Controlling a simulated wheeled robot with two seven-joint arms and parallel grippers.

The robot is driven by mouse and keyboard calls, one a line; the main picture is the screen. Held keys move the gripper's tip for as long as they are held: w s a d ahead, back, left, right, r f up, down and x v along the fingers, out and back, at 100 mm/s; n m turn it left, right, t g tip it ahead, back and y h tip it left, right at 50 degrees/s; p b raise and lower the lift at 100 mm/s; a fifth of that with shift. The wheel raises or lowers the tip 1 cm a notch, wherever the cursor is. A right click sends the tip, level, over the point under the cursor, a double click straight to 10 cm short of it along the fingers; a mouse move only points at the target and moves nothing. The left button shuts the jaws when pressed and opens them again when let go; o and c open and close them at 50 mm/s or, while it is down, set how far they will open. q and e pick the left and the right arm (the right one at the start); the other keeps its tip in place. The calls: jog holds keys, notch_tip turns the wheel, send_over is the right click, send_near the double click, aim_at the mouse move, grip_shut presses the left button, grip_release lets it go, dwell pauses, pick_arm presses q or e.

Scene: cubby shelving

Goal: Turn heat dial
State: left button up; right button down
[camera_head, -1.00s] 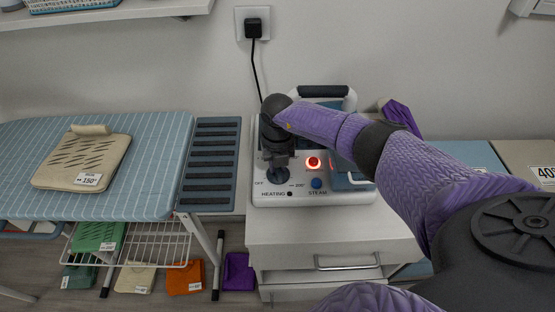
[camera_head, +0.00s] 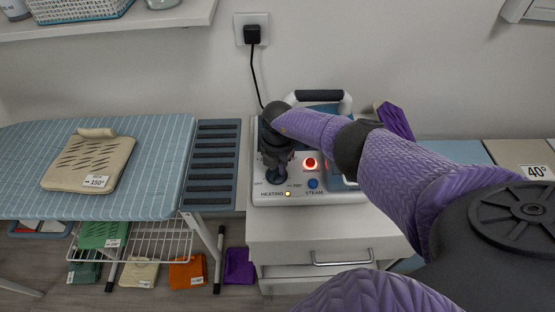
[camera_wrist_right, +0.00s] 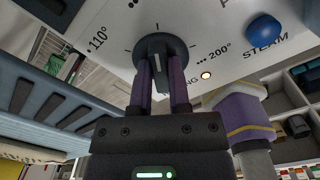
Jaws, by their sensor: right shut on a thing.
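The heat dial is a dark round knob (camera_head: 277,176) labelled HEATING on the front panel of a white steam station (camera_head: 340,196). In the right wrist view the dial (camera_wrist_right: 160,47) shows its grip bar between my fingers, with 110° and 200° marks around it. My right gripper (camera_head: 277,166) is shut on the dial; it also shows in the right wrist view (camera_wrist_right: 162,85). A small light beside HEATING (camera_head: 288,194) glows yellowish. My left gripper is out of view.
An ironing board (camera_head: 150,190) with a beige pad (camera_head: 90,163) and a dark ribbed rest (camera_head: 214,170) stands to the left. A white drawer cabinet (camera_head: 315,235) carries the station. A black plug and cord (camera_head: 252,35) are on the wall behind.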

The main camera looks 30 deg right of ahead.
jog(key=shift+m, duration=0.3)
jog(key=c, duration=0.6)
grip_release()
notch_tip(320, 180, up, 9)
jog(key=p, duration=0.5)
jog(key=shift+r+p, duration=0.3)
jog(key=shift+r, duration=0.2)
